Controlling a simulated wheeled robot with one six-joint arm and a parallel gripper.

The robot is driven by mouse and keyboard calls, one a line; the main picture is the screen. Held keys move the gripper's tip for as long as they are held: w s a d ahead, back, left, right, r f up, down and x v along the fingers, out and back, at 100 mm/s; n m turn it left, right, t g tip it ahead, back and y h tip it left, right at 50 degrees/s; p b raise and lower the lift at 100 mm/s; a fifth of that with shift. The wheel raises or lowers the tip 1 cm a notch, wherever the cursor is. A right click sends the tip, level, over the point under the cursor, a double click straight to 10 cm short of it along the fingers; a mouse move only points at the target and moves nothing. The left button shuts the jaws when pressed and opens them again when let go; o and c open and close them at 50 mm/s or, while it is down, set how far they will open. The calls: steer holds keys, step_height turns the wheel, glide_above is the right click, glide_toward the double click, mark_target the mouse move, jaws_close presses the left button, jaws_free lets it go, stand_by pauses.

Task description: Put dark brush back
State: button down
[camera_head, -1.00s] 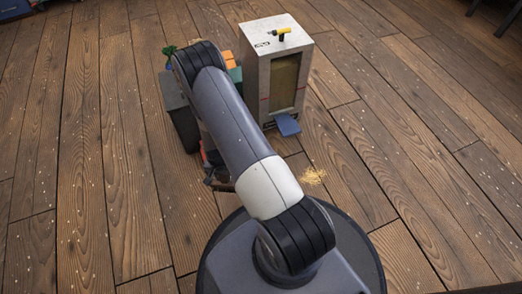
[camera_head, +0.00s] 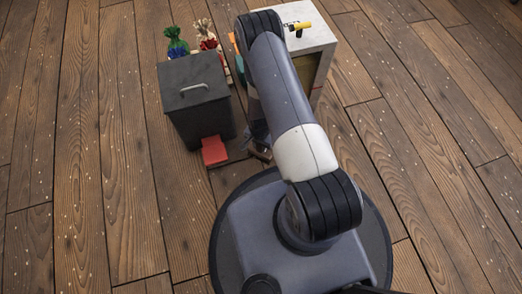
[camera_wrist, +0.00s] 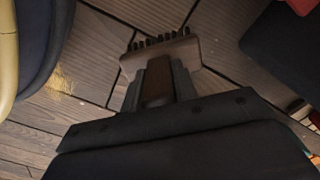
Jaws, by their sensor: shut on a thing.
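The dark brush (camera_wrist: 160,55) shows in the wrist view, with a brown wooden head and a row of black bristles pointing away from my gripper. My gripper (camera_wrist: 157,82) is shut on its brown handle and holds it above the plank floor. In the head view the gripper end is low beside my arm, near the red pedal of the bin, and mostly hidden by the arm. The brush is too small and covered to make out clearly there.
A dark grey lidded bin (camera_head: 195,88) with a red pedal (camera_head: 214,151) stands left of my arm. A pale cabinet (camera_head: 313,39) with a yellow-handled tool (camera_head: 299,26) stands partly behind my arm. Loose straw-coloured bits (camera_wrist: 60,82) lie on the floor.

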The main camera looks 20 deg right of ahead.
mark_target(260, 150)
steer(key=shift+f+b, duration=0.75)
steer(key=shift+f, duration=1.25)
steer(key=shift+f, duration=0.1)
steer(key=c, duration=1.1)
jaws_free()
step_height(260, 150, up, 12)
steer(key=p, duration=0.5)
steer(key=shift+f+b, duration=1.95)
steer(key=shift+f, duration=2.65)
